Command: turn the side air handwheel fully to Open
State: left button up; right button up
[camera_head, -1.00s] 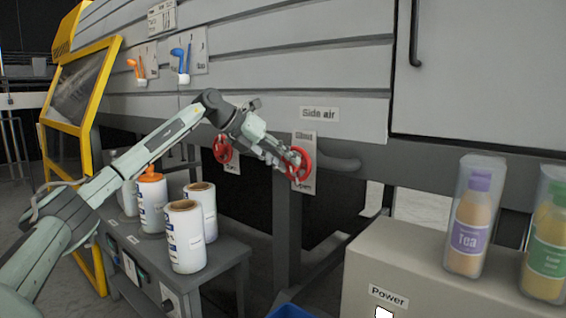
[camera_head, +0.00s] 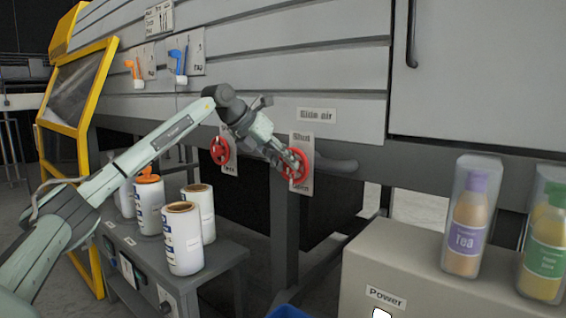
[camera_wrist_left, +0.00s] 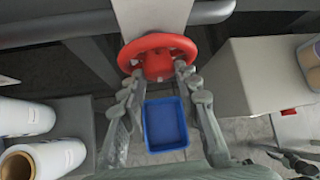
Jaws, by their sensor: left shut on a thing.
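The side air handwheel (camera_head: 303,172) is a small red wheel on a white plate marked Shut at the top and, partly covered, Open at the bottom. A "Side air" label (camera_head: 316,115) is above it. My left gripper (camera_head: 289,163) is at the wheel's left side, shut on it. In the left wrist view the red wheel (camera_wrist_left: 158,45) is at the top centre, and the fingertips of my left gripper (camera_wrist_left: 157,76) meet its near rim at both sides of the hub. The fingers partly hide the wheel in the head view.
A second red handwheel (camera_head: 220,151) is on the beam to the left. A low bench (camera_head: 220,262) with several labelled rolls (camera_head: 183,240) stands below my left arm. A beige box (camera_head: 430,285) with bottles is at the right. A blue bin (camera_wrist_left: 165,124) is on the floor.

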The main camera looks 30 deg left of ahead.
pick_arm(q)
jog(key=o, duration=1.2)
jog(key=shift+f, duration=0.15)
jog(key=shift+c, duration=0.2)
jog(key=shift+s+r, duration=0.1)
jog(key=shift+r, duration=0.1)
jog(key=v, duration=1.1)
jog(key=shift+s+r, duration=0.2)
jog(key=shift+s, duration=0.05)
jog(key=shift+a+f, duration=0.1)
